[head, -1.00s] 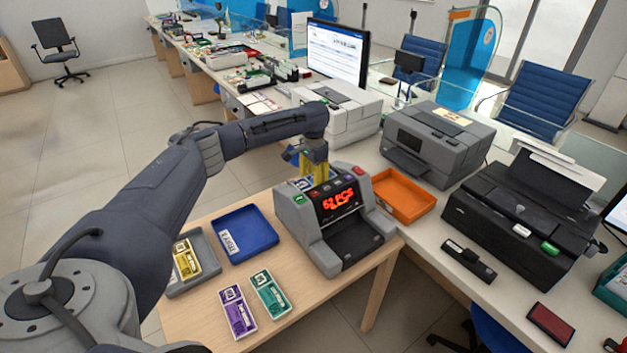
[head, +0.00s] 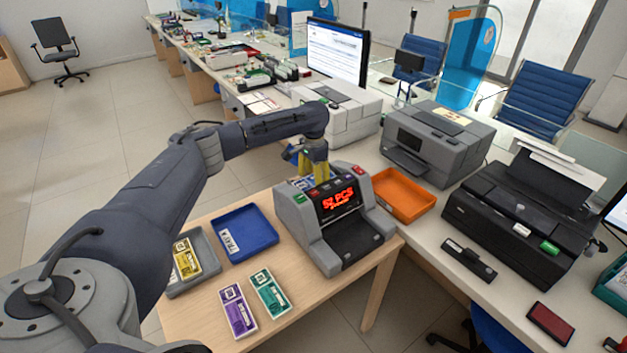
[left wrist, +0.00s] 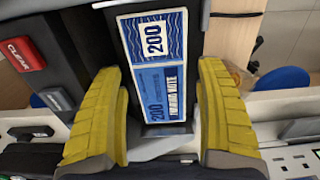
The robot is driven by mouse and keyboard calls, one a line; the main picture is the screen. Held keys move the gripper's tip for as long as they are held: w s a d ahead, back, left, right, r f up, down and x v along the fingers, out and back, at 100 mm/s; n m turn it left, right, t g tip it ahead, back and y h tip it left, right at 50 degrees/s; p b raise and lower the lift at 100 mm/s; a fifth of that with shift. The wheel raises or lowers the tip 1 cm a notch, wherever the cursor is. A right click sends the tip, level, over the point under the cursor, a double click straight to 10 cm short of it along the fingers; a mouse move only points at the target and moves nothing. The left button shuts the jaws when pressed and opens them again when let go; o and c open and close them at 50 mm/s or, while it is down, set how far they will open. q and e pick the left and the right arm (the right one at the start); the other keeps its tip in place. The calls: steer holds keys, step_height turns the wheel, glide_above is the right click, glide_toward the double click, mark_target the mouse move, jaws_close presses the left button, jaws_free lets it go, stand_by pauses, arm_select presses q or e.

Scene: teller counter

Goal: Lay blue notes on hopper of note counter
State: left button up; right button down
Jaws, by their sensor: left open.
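The note counter (head: 335,222) is a grey machine with a lit red display, standing on the wooden table. My left gripper (head: 314,170) points down at the counter's back, above the hopper. In the left wrist view, the blue notes (left wrist: 158,70), a flat bundle marked 200, lie on the dark hopper (left wrist: 190,30) of the counter. My left gripper (left wrist: 162,95) is open there, with one yellow finger on each side of the notes and visible gaps between. In the head view the counter and fingers mostly hide the notes. My right gripper is not in view.
A blue tray (head: 262,243) and a grey tray (head: 205,274) with yellow notes (head: 186,262) are left of the counter. Purple notes (head: 238,310) and green notes (head: 270,293) lie in front. An orange tray (head: 425,207) is to the right. A red CLEAR button (left wrist: 22,53) is near the left finger.

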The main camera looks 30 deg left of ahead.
mark_target(314, 180)
arm_select(q)
step_height(314, 180, up, 12)
stand_by(0.5)
steer(key=shift+f, duration=0.1)
steer(key=shift+d, duration=0.1)
